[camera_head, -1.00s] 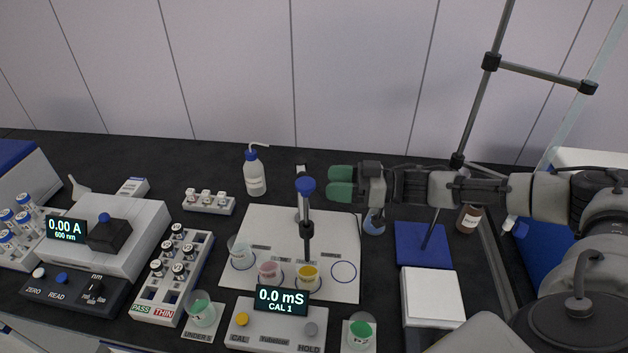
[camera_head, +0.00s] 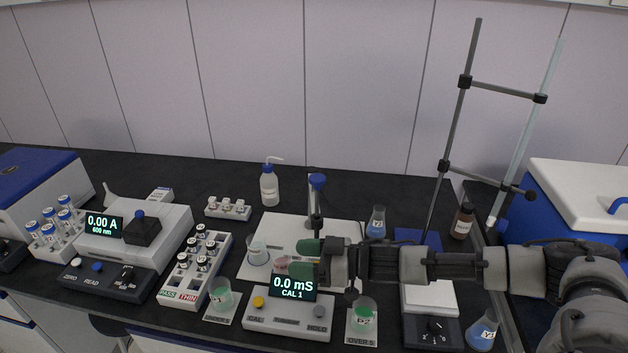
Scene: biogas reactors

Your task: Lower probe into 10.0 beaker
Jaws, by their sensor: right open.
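The probe stand with its blue top (camera_head: 317,181) rises from the white mat (camera_head: 285,226). Its lower part, where the probe hangs, is hidden behind my right gripper (camera_head: 305,262). That gripper has green finger pads, comes in from the right, and is open low over the mat. A clear beaker (camera_head: 257,252) stands on the mat's left. A pink-liquid beaker (camera_head: 281,264) stands beside it, just left of the fingertips. The yellow-liquid beaker is hidden behind the gripper. The beaker labels are too small to read, so I cannot tell which is 10.0. My left gripper is not in view.
The meter (camera_head: 289,316) reading 0.0 mS, CAL 1 stands in front of the mat. Green-liquid beakers stand at its left (camera_head: 222,294) and right (camera_head: 364,316). A vial rack (camera_head: 196,270) is left.

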